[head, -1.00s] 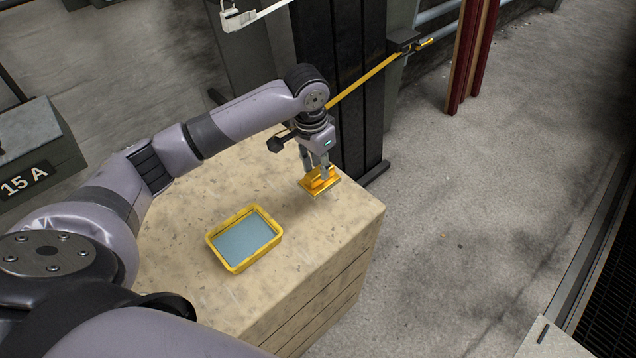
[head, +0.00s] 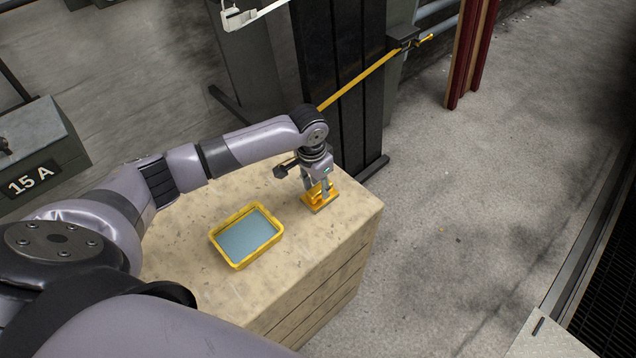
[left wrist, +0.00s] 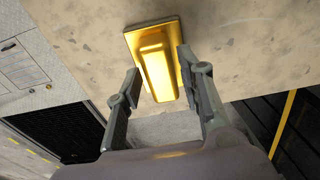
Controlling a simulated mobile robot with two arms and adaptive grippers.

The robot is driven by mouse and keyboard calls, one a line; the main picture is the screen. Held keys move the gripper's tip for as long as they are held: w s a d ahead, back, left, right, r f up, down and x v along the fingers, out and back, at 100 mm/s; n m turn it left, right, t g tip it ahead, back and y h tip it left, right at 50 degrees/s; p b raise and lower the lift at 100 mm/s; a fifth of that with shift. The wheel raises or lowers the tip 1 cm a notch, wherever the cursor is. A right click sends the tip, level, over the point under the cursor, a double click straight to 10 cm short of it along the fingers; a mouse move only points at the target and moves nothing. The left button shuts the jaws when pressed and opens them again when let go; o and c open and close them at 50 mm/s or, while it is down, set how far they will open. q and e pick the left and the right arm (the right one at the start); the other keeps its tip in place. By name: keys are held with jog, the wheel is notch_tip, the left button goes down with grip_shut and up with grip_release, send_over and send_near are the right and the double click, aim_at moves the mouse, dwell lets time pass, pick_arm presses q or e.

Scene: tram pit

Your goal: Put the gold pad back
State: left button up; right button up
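The gold pad (head: 313,203) is a flat gold plate with a raised block handle. It lies on the pale speckled top of the block (head: 215,295), near its far right corner. My left gripper (head: 318,189) points down over it. In the left wrist view the gold pad (left wrist: 156,66) sits between the two fingers of my left gripper (left wrist: 160,68), with gaps beside its handle, so the fingers look open around it. A yellow tray (head: 235,265) with a blue-grey bottom stands to its left, holding nothing visible. My right gripper is not in view.
Behind the block stands a dark post (head: 345,100) with a yellow bar (head: 370,80). A grey box (head: 38,140) marked 15 A is at the left. The floor to the right is open, up to red posts (head: 472,50).

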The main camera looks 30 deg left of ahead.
aim_at(317, 189)
pick_arm(q)
jog(key=shift+o, duration=0.8)
jog(key=shift+r, duration=0.1)
jog(key=shift+b, duration=0.3)
jog(key=shift+f+b, duration=0.4)
jog(key=shift+b, duration=0.1)
jog(key=r, duration=0.1)
jog(key=r+b, duration=0.1)
jog(key=r, duration=0.1)
jog(key=s+r+b, duration=0.1)
jog(key=r, duration=0.1)
jog(key=shift+a, duration=0.15)
notch_tip(317, 189, up, 13)
jog(key=s+b, duration=0.1)
jog(key=b, duration=0.1)
jog(key=shift+s+a+f, duration=0.15)
jog(key=shift+s+a, duration=0.05)
jog(key=shift+s, duration=0.1)
